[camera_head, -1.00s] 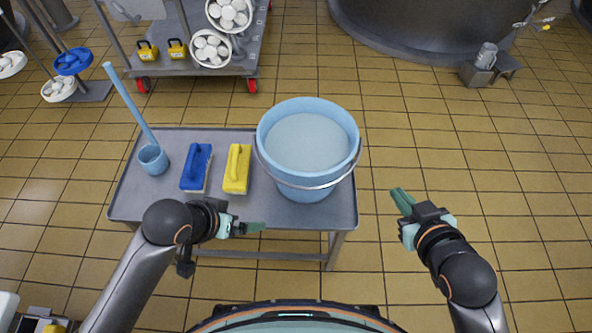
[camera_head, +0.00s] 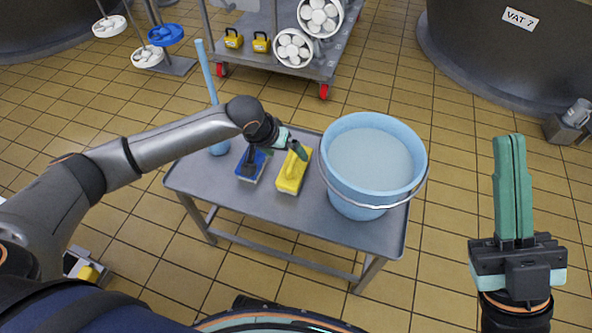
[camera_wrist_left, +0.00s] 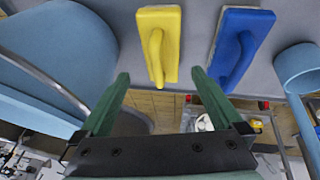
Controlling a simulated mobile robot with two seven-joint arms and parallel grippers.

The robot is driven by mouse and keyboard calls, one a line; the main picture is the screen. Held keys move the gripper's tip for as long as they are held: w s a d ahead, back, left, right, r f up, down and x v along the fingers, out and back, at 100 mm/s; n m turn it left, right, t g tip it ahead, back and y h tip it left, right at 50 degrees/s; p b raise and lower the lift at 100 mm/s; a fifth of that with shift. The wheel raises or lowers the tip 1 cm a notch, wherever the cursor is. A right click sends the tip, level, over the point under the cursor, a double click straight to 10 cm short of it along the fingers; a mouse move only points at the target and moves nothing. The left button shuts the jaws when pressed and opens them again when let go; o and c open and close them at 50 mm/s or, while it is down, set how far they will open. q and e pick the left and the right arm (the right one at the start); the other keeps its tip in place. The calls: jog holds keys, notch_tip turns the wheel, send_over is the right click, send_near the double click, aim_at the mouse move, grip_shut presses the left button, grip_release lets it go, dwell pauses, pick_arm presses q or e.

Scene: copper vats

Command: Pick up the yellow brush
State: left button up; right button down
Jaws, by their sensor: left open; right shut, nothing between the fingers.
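The yellow brush (camera_head: 290,180), with a raised handle, lies on the grey table (camera_head: 235,207) between the blue brush (camera_head: 244,176) and the bucket. My left gripper (camera_head: 284,153) is open over the far ends of the two brushes. In the left wrist view the yellow brush (camera_wrist_left: 169,42) lies ahead of my left gripper (camera_wrist_left: 160,74), its handle end roughly between the open fingertips. I cannot tell whether they touch it. My arm hides part of the blue brush in the head view. My right gripper (camera_head: 510,140) is shut and empty, off the table's right side.
A light-blue bucket (camera_head: 350,200) with a wire handle stands close right of the yellow brush. A blue long-handled tool (camera_head: 207,75) stands upright at the table's left. A trolley (camera_head: 270,57) stands behind.

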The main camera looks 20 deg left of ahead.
aim_at(294, 163)
pick_arm(q)
jog(key=b+x, duration=0.1)
jog(key=x, duration=0.2)
jog(key=shift+w+f, duration=0.1)
jog(key=shift+f, duration=0.2)
jog(key=b+x, duration=0.3)
jog(key=x, duration=0.1)
jog(key=shift+w+f, duration=0.15)
jog(key=shift+f, duration=0.25)
jog(key=shift+w+f, duration=0.1)
jog(key=shift+f, duration=0.05)
pick_arm(e)
jog(key=shift+m, duration=0.6)
jog(key=f, duration=0.5)
jog(key=shift+w+a+f, duration=0.2)
jog(key=shift+a, duration=0.05)
pick_arm(q)
jog(key=shift+c, duration=0.2)
jog(key=c, duration=1.4)
